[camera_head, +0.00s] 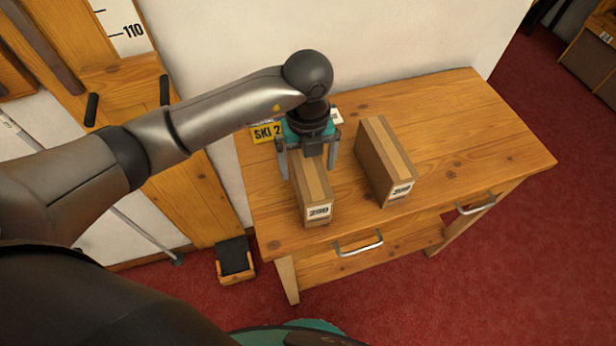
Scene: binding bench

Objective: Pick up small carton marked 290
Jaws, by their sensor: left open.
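A small brown carton (314,190) with a tan tape strip lies on the wooden bench (470,130). Its front label looks like 290. My left gripper (308,164) is open above the rear part of this carton, one finger on each side of it. I cannot tell whether the fingers touch it. The gripper hides the carton's back end. A larger brown carton (384,160) stands to the right, apart from the gripper. Its front label is hard to read. My right gripper is not in view.
A yellow sign (266,133) reading SKI 2 is at the bench's back left, partly hidden by my arm. The bench's right side is clear. Its front has drawer handles (358,244).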

